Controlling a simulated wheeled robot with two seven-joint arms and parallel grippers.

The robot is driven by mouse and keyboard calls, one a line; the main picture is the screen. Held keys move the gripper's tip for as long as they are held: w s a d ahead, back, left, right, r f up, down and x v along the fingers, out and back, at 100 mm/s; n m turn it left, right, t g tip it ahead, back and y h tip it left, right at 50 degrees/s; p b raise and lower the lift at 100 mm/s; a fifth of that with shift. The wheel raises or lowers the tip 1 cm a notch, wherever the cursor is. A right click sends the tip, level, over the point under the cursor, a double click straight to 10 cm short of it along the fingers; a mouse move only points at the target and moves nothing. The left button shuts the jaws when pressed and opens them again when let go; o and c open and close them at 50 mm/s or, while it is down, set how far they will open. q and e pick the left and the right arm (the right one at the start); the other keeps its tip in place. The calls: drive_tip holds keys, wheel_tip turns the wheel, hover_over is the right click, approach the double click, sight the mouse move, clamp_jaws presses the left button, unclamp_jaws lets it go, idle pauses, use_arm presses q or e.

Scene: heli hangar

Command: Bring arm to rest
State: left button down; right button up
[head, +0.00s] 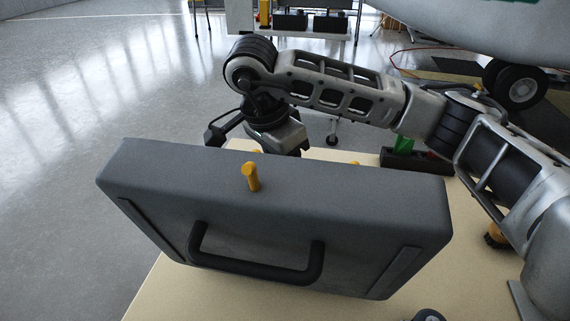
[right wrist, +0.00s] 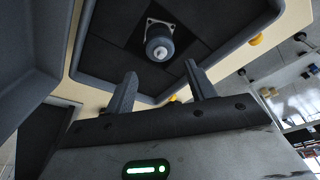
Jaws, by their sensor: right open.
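My right arm comes in from the right in the head view and bends down behind a large grey case (head: 270,215). My right gripper (right wrist: 158,85) is open, with nothing between its two dark fingers in the right wrist view. In the head view its fingertips are hidden behind the case. In the wrist view the case's dark foam-lined inside (right wrist: 110,55) lies beyond the fingers. A dark cylindrical part with a pale centre, on a square flange (right wrist: 160,40), sits in that foam, apart from the fingers. My left gripper is not in view.
The case has a black handle (head: 255,268) and a yellow latch (head: 251,177) and stands on a cream tabletop (head: 165,295). A helicopter wheel (head: 522,88) and a shelf are behind. Open floor lies left.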

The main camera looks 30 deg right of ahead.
drive_tip(key=shift+f, duration=0.15)
drive_tip(key=b+x, duration=0.3)
drive_tip(key=x, duration=0.9)
drive_tip(key=shift+d+v, duration=0.2)
drive_tip(key=shift+v, duration=0.7)
drive_tip(key=shift+d+v, duration=0.2)
drive_tip(key=shift+v, duration=0.65)
